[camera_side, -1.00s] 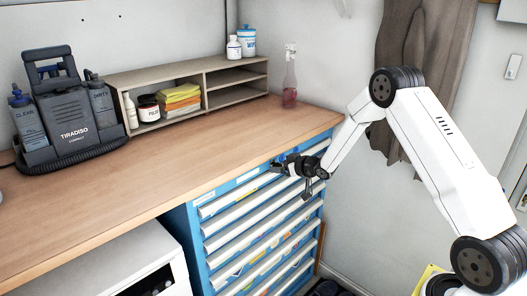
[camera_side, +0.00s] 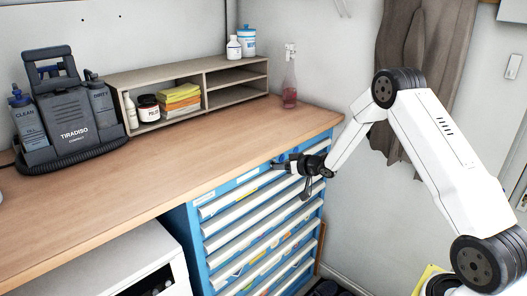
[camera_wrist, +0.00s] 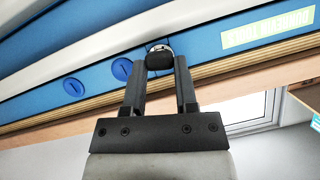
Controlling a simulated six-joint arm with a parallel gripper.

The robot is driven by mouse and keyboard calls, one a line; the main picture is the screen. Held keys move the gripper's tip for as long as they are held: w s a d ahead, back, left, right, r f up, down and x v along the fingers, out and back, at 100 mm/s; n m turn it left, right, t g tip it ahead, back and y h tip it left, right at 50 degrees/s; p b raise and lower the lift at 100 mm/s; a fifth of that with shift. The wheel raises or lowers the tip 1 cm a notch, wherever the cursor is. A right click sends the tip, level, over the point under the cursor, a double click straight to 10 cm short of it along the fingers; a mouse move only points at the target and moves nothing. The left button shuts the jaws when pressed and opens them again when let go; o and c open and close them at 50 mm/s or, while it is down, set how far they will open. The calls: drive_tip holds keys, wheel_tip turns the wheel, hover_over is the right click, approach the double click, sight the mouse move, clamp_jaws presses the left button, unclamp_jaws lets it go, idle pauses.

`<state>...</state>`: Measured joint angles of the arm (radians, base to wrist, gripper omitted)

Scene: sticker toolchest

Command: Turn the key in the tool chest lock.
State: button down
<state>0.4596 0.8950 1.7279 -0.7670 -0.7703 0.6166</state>
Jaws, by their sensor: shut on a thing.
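The blue tool chest (camera_side: 192,238) stands under the workbench, with light-edged drawers on its front. My gripper (camera_side: 277,165) is at the top of that front, just below the worktop edge. In the wrist view my gripper (camera_wrist: 158,75) is shut with its fingertips on a small round dark-and-silver piece, the key (camera_wrist: 158,56), at the blue top strip. The fingers hide part of the key and the lock behind it. The chest's edges run at a slant across the wrist view.
Two blue round discs (camera_wrist: 122,69) sit on the strip beside my gripper, and a pale green label (camera_wrist: 267,31) is on its other side. The wooden worktop (camera_side: 190,155) overhangs close by. A spray bottle (camera_side: 290,85) stands near its far corner.

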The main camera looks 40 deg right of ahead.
drive_tip(key=shift+m, duration=0.4)
drive_tip(key=shift+y, duration=0.4)
drive_tip(key=shift+d+m+y, duration=0.1)
drive_tip(key=shift+m+y, duration=0.5)
drive_tip(key=shift+m, duration=0.6)
